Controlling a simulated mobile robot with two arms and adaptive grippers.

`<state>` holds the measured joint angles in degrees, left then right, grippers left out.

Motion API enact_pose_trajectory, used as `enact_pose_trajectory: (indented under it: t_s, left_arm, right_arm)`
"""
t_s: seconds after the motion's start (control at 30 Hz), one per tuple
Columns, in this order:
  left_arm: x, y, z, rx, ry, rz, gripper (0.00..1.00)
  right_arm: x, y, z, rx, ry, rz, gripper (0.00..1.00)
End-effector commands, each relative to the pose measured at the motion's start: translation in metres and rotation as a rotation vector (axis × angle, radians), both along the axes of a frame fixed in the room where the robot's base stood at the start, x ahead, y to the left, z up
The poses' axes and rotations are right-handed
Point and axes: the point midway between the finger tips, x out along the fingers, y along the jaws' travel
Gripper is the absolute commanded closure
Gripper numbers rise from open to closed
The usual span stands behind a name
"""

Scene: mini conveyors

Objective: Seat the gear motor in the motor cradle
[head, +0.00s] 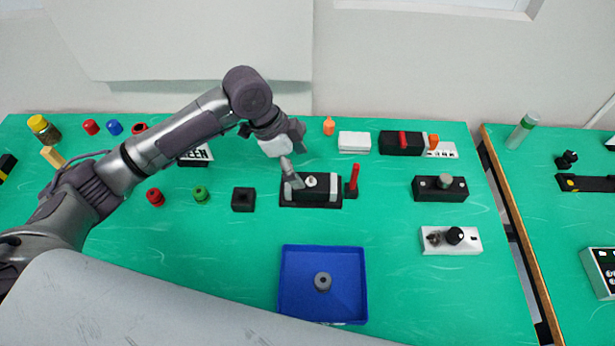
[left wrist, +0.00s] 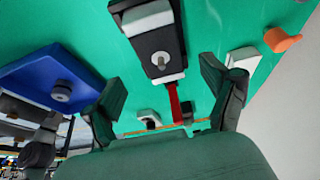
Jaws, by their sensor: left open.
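My left gripper (head: 285,148) hangs open over a black fixture (head: 318,199) with pale end blocks and a short metal post. In the left wrist view, the open fingers (left wrist: 165,100) have nothing held between them, and the fixture (left wrist: 153,42) lies beyond them. The fixture may be the motor cradle, but I cannot tell for certain. A grey round part (head: 322,282) with a dark centre sits in the blue tray (head: 285,262); I cannot tell whether it is the gear motor. A black square block (head: 243,200) with a recess stands left of the fixture. My right gripper is not visible.
A red lever (head: 353,178) stands close to the fixture's right end. Red (head: 155,197) and green (head: 201,194) caps lie at left. A black unit (head: 427,191) and a white knob box (head: 468,243) stand right. The green table is clear around the tray.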

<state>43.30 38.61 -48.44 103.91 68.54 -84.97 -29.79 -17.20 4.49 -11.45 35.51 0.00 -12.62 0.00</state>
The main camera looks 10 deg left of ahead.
Motion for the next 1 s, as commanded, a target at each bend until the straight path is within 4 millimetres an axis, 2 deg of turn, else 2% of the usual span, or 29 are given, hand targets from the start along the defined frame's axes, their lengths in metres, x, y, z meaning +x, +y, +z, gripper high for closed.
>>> enact_pose_trajectory:
  t_s: [0.13, 0.3, 1.0]
  left_arm:
    - [-0.001, 0.010, 0.025, 0.000, -0.005, 0.000, 0.15]
    - [-0.003, 0.016, 0.041, -0.001, 0.000, 0.000, 0.15]
    - [-0.004, 0.017, 0.044, 0.000, 0.001, -0.001, 0.15]
  right_arm:
    - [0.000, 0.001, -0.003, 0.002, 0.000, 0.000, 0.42]
    - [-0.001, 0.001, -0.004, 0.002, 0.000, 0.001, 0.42]
    - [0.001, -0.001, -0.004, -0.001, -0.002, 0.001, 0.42]
